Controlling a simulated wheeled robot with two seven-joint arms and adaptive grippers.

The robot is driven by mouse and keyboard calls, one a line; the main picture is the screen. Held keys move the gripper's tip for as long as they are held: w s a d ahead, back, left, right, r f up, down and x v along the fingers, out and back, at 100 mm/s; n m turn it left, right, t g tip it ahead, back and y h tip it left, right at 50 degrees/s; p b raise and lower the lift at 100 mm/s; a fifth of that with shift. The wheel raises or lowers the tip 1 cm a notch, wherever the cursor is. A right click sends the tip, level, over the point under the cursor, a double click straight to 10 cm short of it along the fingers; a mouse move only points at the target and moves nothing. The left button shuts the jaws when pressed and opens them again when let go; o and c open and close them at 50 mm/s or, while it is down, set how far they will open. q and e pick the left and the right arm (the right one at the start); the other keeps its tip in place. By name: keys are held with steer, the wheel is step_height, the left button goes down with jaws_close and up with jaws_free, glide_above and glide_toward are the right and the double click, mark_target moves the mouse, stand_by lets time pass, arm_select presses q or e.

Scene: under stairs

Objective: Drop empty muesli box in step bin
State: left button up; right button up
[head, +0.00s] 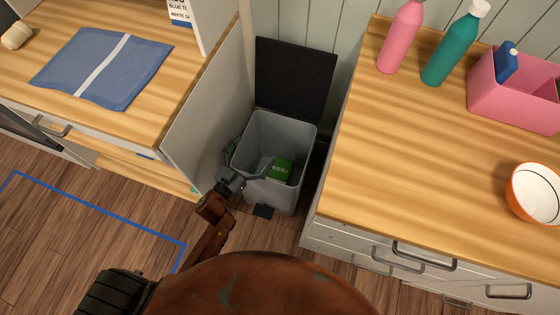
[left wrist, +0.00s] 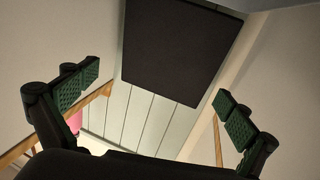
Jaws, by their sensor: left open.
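The grey step bin (head: 256,150) stands in the gap between two counters. Its black lid (head: 295,78) is up at the back, and shows as a dark square in the left wrist view (left wrist: 178,48). A green box (head: 280,169), apparently the muesli box, lies inside the bin, low down; its lower part cannot be made out. My left gripper (head: 246,163) is at the bin's front left rim, fingers spread. In the left wrist view the two green-padded fingers (left wrist: 160,105) are wide apart with nothing between them. My right gripper is not in view.
A cabinet side panel (head: 212,115) stands close left of the bin. The right counter (head: 405,135) holds a pink bottle (head: 399,38), a teal bottle (head: 455,48), a pink caddy (head: 515,95) and an orange-white bowl (head: 535,192). A blue mat (head: 85,75) lies on the left counter.

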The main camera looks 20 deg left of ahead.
arm_select(q)
steer(key=v, duration=0.3)
steer(key=shift+s+a, duration=0.1)
steer(key=shift+s, duration=0.25)
